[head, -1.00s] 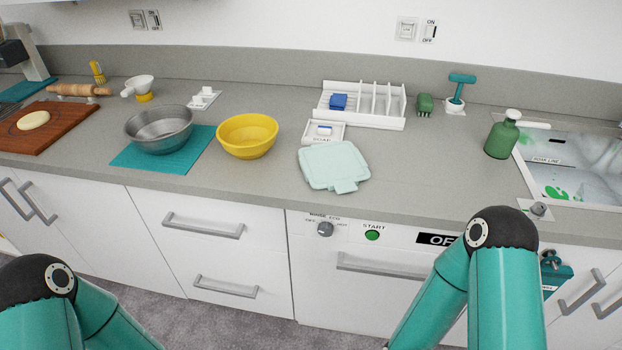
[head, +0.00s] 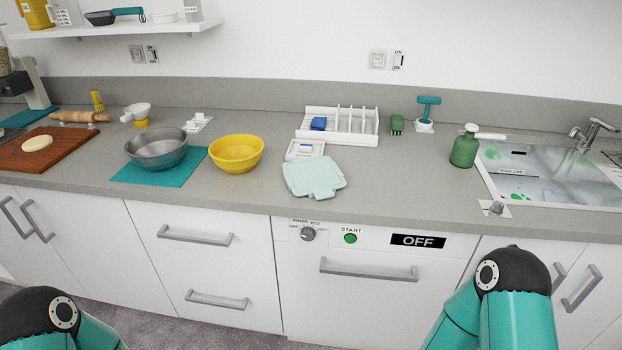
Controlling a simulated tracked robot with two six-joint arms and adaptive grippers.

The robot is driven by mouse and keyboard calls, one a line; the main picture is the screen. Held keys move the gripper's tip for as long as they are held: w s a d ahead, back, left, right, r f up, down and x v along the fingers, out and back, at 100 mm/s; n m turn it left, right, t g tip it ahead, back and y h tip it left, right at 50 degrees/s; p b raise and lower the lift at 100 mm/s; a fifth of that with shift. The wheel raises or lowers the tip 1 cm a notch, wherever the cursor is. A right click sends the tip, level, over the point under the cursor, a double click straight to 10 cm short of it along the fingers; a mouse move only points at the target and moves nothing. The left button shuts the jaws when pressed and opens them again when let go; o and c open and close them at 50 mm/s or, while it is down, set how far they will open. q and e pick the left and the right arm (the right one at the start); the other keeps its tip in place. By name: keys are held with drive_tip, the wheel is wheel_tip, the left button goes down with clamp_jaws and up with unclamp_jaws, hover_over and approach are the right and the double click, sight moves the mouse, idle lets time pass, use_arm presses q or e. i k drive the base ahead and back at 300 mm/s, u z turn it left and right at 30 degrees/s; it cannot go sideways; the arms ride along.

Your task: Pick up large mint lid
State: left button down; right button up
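The large mint lid (head: 314,179) lies flat on the grey counter in the head view, with a tab at its front edge. It sits just in front of the small white soap tray and close to the counter's front edge. Nothing covers it. Teal links of my two arms show at the lower left and lower right, well apart from the lid. Neither gripper is in view.
A yellow bowl (head: 236,153) and a metal bowl (head: 157,148) on a teal mat stand left of the lid. A white rack (head: 337,126) with a blue sponge stands behind it. A green bottle (head: 465,147) and sink (head: 550,172) are right. Counter right of the lid is clear.

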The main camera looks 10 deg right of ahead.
sight(320, 178)
drive_tip(key=z, duration=0.05)
drive_tip(key=i, duration=0.9)
drive_tip(key=u, duration=0.1)
